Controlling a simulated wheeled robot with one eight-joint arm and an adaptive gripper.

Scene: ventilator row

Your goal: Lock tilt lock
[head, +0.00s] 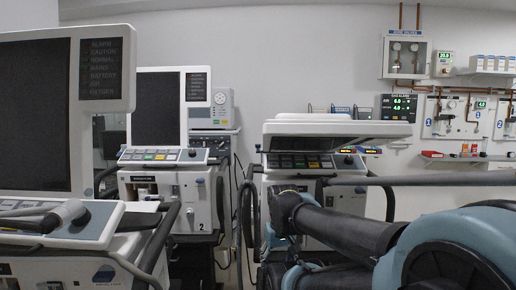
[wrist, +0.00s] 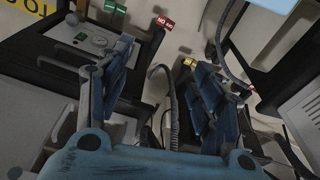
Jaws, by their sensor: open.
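No part can be surely picked out as the tilt lock. In the head view, the right ventilator's screen (head: 335,128) is tipped nearly flat above its key panel (head: 300,162). The left ventilator's screen (head: 35,115) and the middle one's screen (head: 156,108) stand upright. In the wrist view, my gripper (wrist: 158,58) is open, its two blue fingers wide apart with nothing between them but a dark hose behind. A small gold knob (wrist: 190,63) shows by the right fingertip; whether they touch is unclear. My gripper cannot be made out in the head view.
A dark hose (wrist: 170,105) hangs between. Gas panels (head: 437,117) line the back wall.

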